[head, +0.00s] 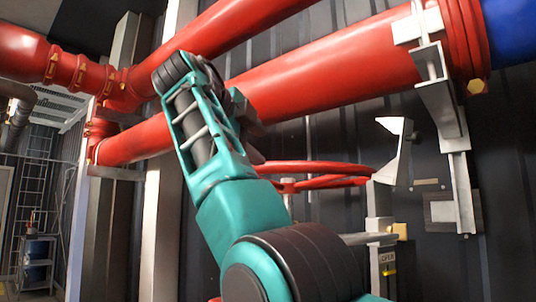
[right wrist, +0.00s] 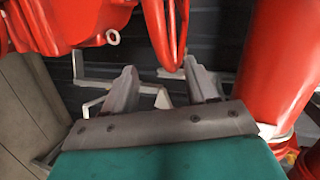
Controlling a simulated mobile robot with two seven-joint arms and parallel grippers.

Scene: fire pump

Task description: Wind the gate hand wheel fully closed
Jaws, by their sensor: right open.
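The red gate hand wheel (head: 318,170) shows in the head view behind my right arm, its rim nearly edge-on; my arm hides its left part. In the right wrist view a curved red rim (right wrist: 179,40), apparently the wheel, comes down to the gap between my fingertips. My right gripper (right wrist: 160,68) is open, with a grey finger on either side of that gap, and nothing is gripped. I cannot tell whether the rim lies between the fingers or just beyond them. In the head view the dark right gripper (head: 250,125) is partly hidden by my teal arm. My left gripper is not in view.
Large red pipes (head: 320,65) cross above the wheel. A white bracket (head: 394,150) and a grey post with an "OPEN" label (head: 387,258) stand right of it. In the right wrist view a thick red pipe (right wrist: 275,60) rises close on the right.

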